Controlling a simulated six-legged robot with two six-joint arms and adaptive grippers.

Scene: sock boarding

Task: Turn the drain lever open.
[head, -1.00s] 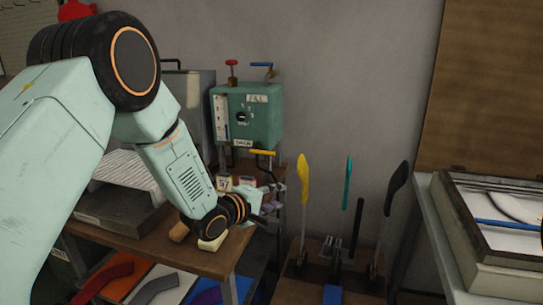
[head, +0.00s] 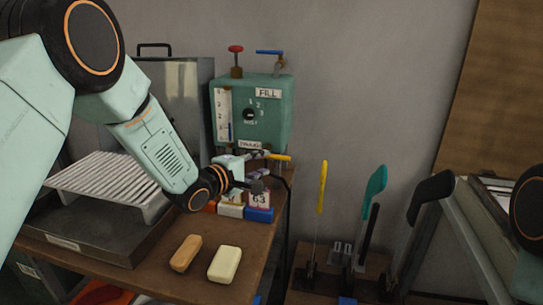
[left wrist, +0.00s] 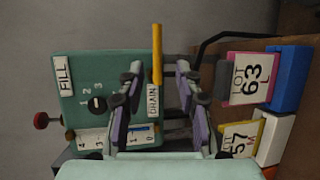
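The drain lever is a yellow bar (head: 281,158) at the foot of the green box (head: 277,110), under the DRAIN label. It also shows in the left wrist view (left wrist: 157,55), in line with the gap between the fingers. My left gripper (head: 262,170) is at the lever, below the box. In the left wrist view the gripper (left wrist: 158,98) is open, one finger on each side of the lever's line. No contact can be made out. My right gripper is not in view; part of my right arm shows at the right edge.
Numbered blocks (head: 259,206) stand close under the left gripper. Two soap-like bars (head: 225,264) lie at the bench front. A ribbed white rack (head: 110,182) is at left. A red-knobbed valve (head: 236,50) and a blue lever (head: 269,52) top the box. Upright paddles (head: 374,186) stand at right.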

